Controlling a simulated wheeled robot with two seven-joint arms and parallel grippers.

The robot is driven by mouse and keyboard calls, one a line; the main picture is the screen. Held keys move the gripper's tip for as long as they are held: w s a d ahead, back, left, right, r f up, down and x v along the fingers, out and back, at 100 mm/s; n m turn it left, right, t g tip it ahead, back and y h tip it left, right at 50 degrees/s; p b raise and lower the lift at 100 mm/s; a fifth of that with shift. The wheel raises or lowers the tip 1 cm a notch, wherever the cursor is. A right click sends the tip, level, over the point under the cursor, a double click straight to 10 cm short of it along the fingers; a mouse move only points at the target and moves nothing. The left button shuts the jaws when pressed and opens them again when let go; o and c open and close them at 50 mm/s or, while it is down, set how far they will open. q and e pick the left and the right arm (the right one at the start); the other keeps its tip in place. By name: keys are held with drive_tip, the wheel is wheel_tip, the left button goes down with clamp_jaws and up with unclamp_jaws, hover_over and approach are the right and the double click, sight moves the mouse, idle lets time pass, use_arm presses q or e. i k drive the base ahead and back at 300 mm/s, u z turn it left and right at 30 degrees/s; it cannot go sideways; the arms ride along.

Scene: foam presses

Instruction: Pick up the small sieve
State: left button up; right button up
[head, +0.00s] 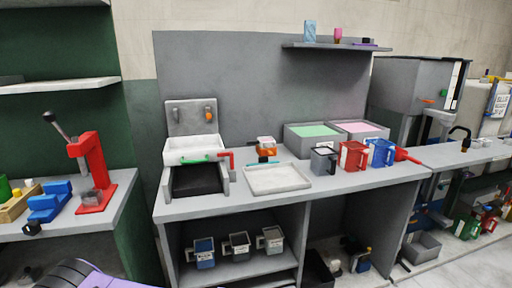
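I cannot clearly make out a small sieve in the head view. A small white and orange item with a teal part (266,147) stands on the middle bench, too small to identify. A red handle-like part (226,156) shows beside the white basin, and another red part (404,155) sticks out right of the jugs; what each belongs to is unclear. Neither of my grippers can be seen. A purple and dark shape at the bottom left edge shows no fingers.
The grey middle bench (225,203) holds a white tray (278,179), a dark basin (197,180), jugs (353,156) and green and pink bins. More jugs stand on the shelf below. A red press (92,170) stands on the left bench. The middle bench's front strip is clear.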

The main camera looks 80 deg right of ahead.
sight(260, 147)
drive_tip(key=z, duration=2.7)
